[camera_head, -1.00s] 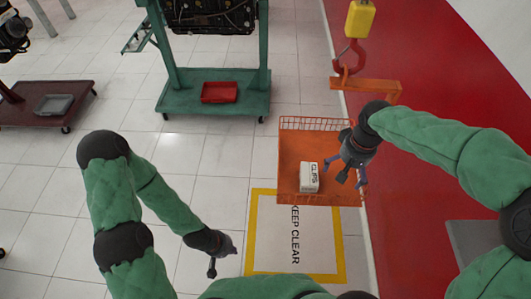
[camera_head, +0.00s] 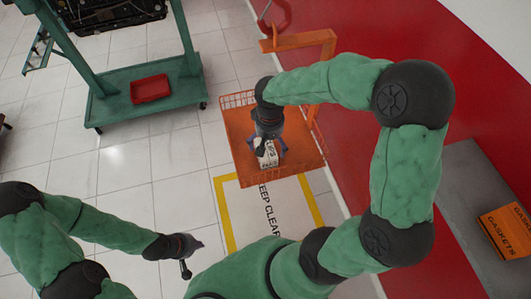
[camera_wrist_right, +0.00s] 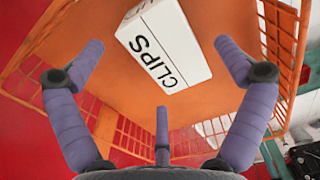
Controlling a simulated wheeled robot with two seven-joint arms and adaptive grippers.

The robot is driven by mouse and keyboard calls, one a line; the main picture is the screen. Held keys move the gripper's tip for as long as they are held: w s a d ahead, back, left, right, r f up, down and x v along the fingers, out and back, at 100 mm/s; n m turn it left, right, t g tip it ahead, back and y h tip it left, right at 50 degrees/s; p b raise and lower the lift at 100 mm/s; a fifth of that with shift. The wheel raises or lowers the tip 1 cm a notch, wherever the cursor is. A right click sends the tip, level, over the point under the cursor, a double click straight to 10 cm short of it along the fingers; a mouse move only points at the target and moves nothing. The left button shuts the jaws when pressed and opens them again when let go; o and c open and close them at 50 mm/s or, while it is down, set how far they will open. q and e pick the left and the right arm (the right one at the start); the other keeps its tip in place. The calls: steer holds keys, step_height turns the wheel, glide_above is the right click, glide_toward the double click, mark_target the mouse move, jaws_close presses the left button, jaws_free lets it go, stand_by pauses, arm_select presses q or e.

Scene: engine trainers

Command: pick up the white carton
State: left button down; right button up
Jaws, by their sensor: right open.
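The white carton (camera_head: 268,158), marked CLIPS, sits on the floor of an orange basket (camera_head: 303,148) with mesh sides.
An orange hanger arm (camera_head: 300,42) rises behind the basket. A green stand (camera_head: 120,105) bearing a red tray (camera_head: 150,89) is at the upper left. An orange GASKETS box (camera_head: 507,232) lies on a grey surface (camera_head: 465,190) at right.

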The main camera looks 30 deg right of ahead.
mark_target(269, 147)
step_height(269, 147, down, 4)
steer(key=shift+f+b, duration=0.2)
steer(key=shift+b, duration=0.6)
steer(key=c, duration=1.3)
steer(key=shift+r, duration=0.1)
steer(key=shift+c, duration=0.2)
